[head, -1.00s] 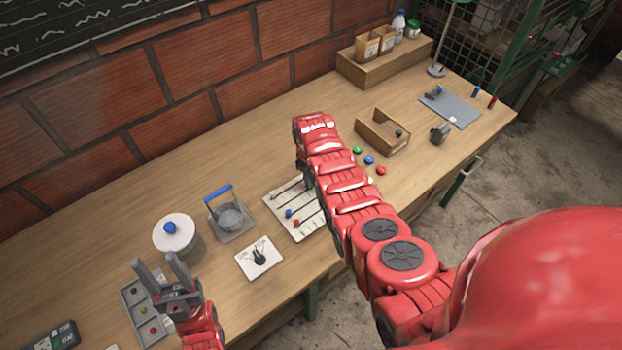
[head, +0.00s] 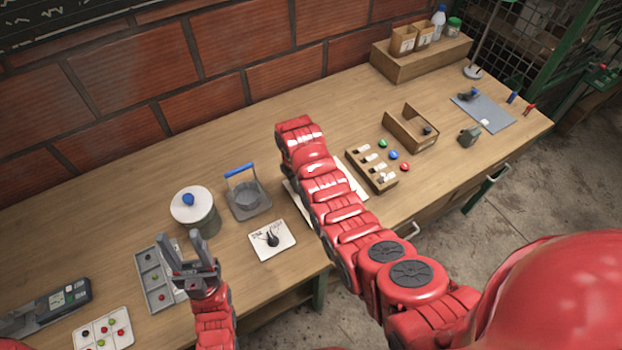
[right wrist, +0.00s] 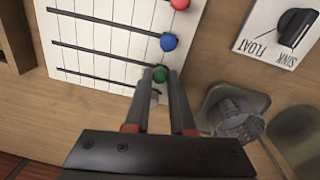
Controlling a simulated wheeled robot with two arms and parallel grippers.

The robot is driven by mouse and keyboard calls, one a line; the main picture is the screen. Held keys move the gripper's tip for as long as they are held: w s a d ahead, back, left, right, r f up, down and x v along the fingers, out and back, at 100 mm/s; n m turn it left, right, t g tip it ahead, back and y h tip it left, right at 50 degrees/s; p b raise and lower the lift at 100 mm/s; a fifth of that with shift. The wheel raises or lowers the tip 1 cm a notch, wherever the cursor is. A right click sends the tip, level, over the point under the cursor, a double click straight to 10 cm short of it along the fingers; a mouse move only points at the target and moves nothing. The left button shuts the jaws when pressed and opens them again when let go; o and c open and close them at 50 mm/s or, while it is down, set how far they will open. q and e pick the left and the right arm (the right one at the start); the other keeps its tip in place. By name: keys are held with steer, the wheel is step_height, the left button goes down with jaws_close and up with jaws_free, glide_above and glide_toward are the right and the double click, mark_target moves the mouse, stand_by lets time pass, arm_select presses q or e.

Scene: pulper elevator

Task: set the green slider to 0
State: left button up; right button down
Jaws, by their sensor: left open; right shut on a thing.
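The slider board (right wrist: 105,45) is a white panel with dark parallel tracks in the right wrist view. A red knob (right wrist: 180,4), a blue knob (right wrist: 168,42) and the green slider knob (right wrist: 160,75) sit near the right ends of their tracks there. My right gripper (right wrist: 163,80) is shut on the green knob. Scale figures cannot be read. In the head view, my right arm covers most of the board (head: 352,190) and hides the gripper. My left gripper (head: 183,240) is open and empty above the grey compartment tray.
A dial plate (head: 261,243), a wire-handled basket stand (head: 246,195) and a lidded pot (head: 194,212) stand left of the board. The grey tray (head: 146,285) lies below my left gripper.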

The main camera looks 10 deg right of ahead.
steer(key=shift+a, duration=0.1)
steer(key=c, duration=0.8)
jaws_free()
steer(key=shift+a, duration=0.2)
steer(key=shift+o, duration=0.2)
steer(key=shift+d, duration=0.1)
